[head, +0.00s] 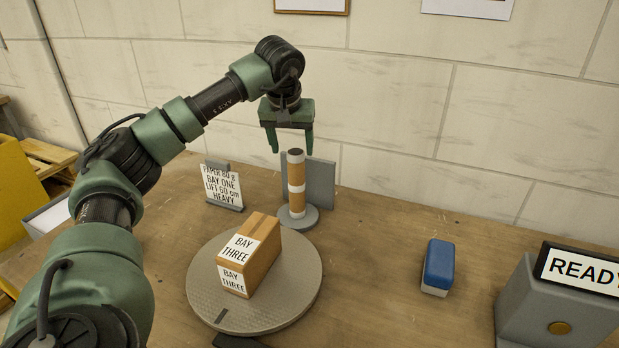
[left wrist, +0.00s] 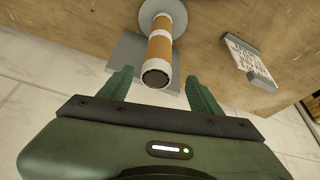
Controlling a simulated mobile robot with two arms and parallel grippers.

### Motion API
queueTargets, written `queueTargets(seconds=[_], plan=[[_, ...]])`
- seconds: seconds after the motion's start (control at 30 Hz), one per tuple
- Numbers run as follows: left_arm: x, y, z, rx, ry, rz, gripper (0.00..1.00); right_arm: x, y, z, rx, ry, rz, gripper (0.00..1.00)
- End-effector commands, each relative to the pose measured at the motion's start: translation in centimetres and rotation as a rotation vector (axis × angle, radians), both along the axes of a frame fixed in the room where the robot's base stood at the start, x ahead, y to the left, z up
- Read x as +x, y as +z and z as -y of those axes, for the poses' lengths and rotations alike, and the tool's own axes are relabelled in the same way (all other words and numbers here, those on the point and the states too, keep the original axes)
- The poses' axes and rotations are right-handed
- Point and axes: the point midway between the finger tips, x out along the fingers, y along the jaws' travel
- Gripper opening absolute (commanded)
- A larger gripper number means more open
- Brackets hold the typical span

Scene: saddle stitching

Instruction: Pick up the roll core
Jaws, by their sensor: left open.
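My right gripper is not in view.
A grey turntable (head: 210,290) carries a brown box (head: 262,245) labelled BAY THREE in front of the roll core. A printed sign (head: 222,186) stands to the left. A blue and white block (head: 438,266) and a READY display unit (head: 560,300) are at the right. The table between is clear.

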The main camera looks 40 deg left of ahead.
Motion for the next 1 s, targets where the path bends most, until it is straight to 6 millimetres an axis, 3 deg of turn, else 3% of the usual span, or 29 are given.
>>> queueTargets(seconds=[0.37, 0.6, 0.9, 0.93, 1.0], plan=[[1.2, -3.4, -0.6, 0.003, 0.0, -0.003, 0.64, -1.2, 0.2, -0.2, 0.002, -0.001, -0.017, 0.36], [2.4, -6.7, -1.0, 0.002, 0.0, -0.003, 0.64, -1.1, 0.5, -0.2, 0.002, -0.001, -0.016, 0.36], [2.6, -7.2, -1.1, 0.002, -0.001, 0.0, 0.64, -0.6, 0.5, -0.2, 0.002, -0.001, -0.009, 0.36], [2.6, -7.2, -1.1, 0.002, -0.001, 0.0, 0.61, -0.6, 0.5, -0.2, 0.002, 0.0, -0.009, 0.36], [2.6, -7.2, -1.1, 0.002, -0.001, 0.0, 0.42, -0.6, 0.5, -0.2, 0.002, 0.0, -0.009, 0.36]])
